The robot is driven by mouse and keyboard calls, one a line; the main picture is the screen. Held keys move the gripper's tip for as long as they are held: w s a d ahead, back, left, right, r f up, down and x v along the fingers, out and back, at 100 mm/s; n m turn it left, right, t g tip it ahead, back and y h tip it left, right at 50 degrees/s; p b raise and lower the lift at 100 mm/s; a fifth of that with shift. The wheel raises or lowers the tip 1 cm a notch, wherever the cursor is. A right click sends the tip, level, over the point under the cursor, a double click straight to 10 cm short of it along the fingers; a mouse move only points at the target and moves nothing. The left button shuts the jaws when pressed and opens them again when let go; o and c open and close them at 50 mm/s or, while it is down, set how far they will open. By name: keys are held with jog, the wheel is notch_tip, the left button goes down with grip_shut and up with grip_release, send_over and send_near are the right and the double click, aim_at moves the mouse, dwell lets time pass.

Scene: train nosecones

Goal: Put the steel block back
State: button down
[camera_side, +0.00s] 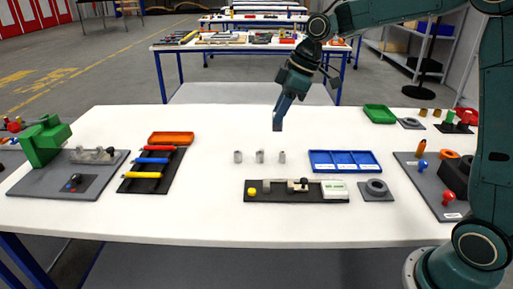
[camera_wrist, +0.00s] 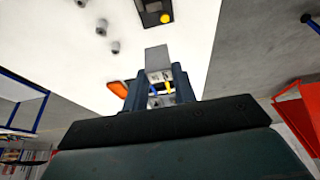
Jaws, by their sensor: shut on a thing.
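The steel block (camera_wrist: 157,58) is a plain grey piece between my gripper's fingers in the wrist view. In the side view, it shows as a small grey end (camera_side: 277,124) below the fingers. My gripper (camera_side: 281,112) is shut on it and holds it in the air above the back middle of the white table. In the wrist view, my gripper (camera_wrist: 156,80) has one finger on each side of the block. I cannot tell which spot on the table is the block's own place.
Several small grey cylinders (camera_side: 260,157) stand mid-table. In front lies a black fixture plate (camera_side: 270,197) with a yellow button; a blue tray (camera_side: 344,161) is right of them. A tool rack (camera_side: 152,173), orange tray (camera_side: 171,138) and green vise (camera_side: 43,146) are left. The table's back middle is clear.

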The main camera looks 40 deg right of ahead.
jog(key=shift+w, duration=0.1)
jog(key=shift+w+a+r, duration=0.1)
jog(key=shift+w+a, duration=0.2)
jog(key=shift+w, duration=0.25)
jog(key=w+a, duration=1.1)
jog(key=w, duration=0.3)
jog(key=shift+a+f, duration=0.15)
jog(key=shift+f, duration=0.25)
jog(key=shift+f, duration=0.1)
notch_tip(320, 180, down, 16)
jog(key=shift+r, duration=0.2)
jog(key=shift+f, duration=2.15)
